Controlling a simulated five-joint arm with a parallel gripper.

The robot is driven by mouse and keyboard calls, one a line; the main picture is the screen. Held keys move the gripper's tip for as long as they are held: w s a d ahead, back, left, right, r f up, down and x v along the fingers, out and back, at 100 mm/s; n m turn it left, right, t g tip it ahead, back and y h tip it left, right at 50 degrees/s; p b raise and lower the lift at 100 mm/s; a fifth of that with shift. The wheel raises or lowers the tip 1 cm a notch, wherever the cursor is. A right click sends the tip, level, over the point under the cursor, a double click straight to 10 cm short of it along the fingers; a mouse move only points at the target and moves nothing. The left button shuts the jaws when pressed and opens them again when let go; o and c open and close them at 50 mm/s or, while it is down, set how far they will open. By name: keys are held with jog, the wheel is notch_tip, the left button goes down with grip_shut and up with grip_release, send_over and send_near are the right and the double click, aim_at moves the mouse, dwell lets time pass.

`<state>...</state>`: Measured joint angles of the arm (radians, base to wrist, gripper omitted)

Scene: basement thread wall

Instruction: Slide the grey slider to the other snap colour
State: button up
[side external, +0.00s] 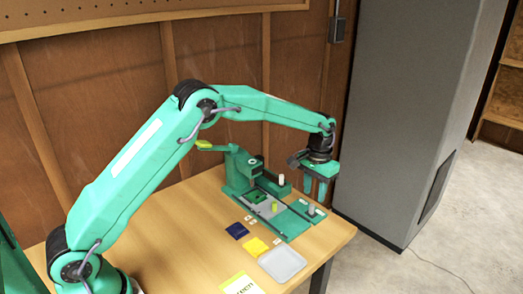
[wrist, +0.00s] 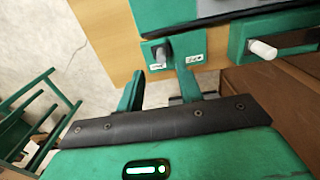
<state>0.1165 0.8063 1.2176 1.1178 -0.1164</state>
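My gripper (side external: 315,190) hangs at the far right end of the green fixture (side external: 240,172), its two fingers apart with nothing between them. In the wrist view the open fingers (wrist: 160,95) point at a small green block with a short grey knob (wrist: 163,50) and two white labels. A pale cylindrical peg (wrist: 263,50) stands by a dark slot to the right of that block; a pale peg also shows in the side view (side external: 281,180). A grey plate (side external: 262,208) lies in the fixture's base. I cannot tell for certain which part is the grey slider.
A dark blue square (side external: 237,230), a yellow square (side external: 256,247) and a pale tray (side external: 282,264) lie along the front of the wooden table (side external: 185,225). A yellow-green lever end (side external: 204,144) sticks out left of the fixture. A grey cabinet (side external: 405,110) stands close on the right.

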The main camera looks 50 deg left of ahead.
aim_at(312, 205)
jog(key=shift+r, duration=0.2)
jog(key=shift+r, duration=2)
jog(key=shift+a, duration=0.1)
jog(key=shift+c, duration=0.2)
